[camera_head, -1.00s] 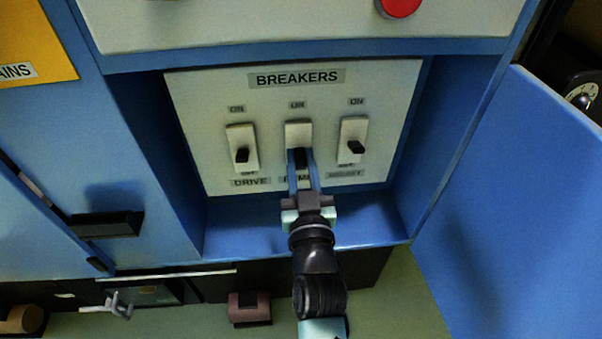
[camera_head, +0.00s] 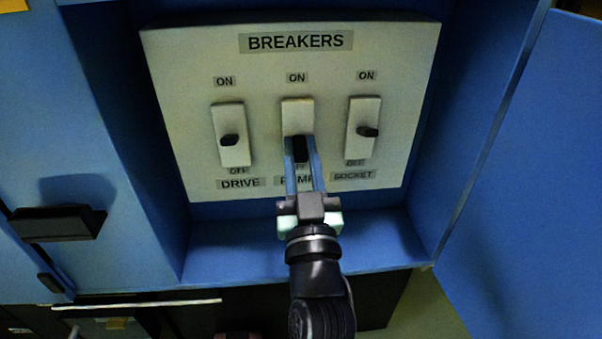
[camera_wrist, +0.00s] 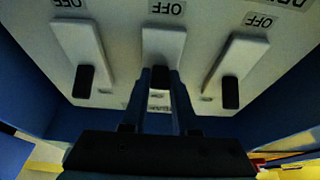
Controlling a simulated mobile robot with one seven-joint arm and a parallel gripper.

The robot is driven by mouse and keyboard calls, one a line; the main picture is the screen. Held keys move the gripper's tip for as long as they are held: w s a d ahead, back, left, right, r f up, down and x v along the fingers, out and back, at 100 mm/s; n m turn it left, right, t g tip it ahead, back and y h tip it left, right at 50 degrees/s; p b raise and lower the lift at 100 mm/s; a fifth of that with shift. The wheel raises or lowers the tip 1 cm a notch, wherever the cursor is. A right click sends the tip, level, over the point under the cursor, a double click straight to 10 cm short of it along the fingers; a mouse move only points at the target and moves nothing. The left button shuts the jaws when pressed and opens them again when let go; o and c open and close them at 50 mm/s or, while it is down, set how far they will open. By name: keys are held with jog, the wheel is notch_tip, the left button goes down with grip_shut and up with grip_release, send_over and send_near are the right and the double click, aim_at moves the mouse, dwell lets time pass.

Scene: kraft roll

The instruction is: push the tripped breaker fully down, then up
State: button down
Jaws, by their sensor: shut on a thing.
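The white breaker panel (camera_head: 270,195) carries three switches with black levers. The drive lever (camera_head: 230,140) and the socket lever (camera_head: 368,132) sit around or below the middle of their plates. The pump lever (camera_head: 300,148) is in the middle, a little lower on its plate, toward the OFF label. My gripper (camera_head: 301,142) reaches up from below with its two blue fingers on either side of the pump lever, shut on it. The wrist view, with its labels upside down, shows the pump lever (camera_wrist: 160,78) between the fingers. The fingers partly cover the pump's OFF and name labels.
The panel lies in a blue recess with side walls and a bottom ledge (camera_head: 210,252). A blue door (camera_head: 530,180) stands open at the right. A black handle (camera_head: 58,222) sticks out at the left. The drive and socket levers flank my gripper closely.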

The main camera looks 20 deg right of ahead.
jog(key=b, duration=0.3)
jog(key=shift+f+t, duration=0.3)
jog(key=shift+t, duration=0.1)
jog(key=shift+r+b, duration=0.2)
jog(key=shift+b, duration=0.35)
jog(key=c, duration=0.7)
grip_release()
jog(key=shift+f, duration=0.1)
jog(key=v, duration=1.3)
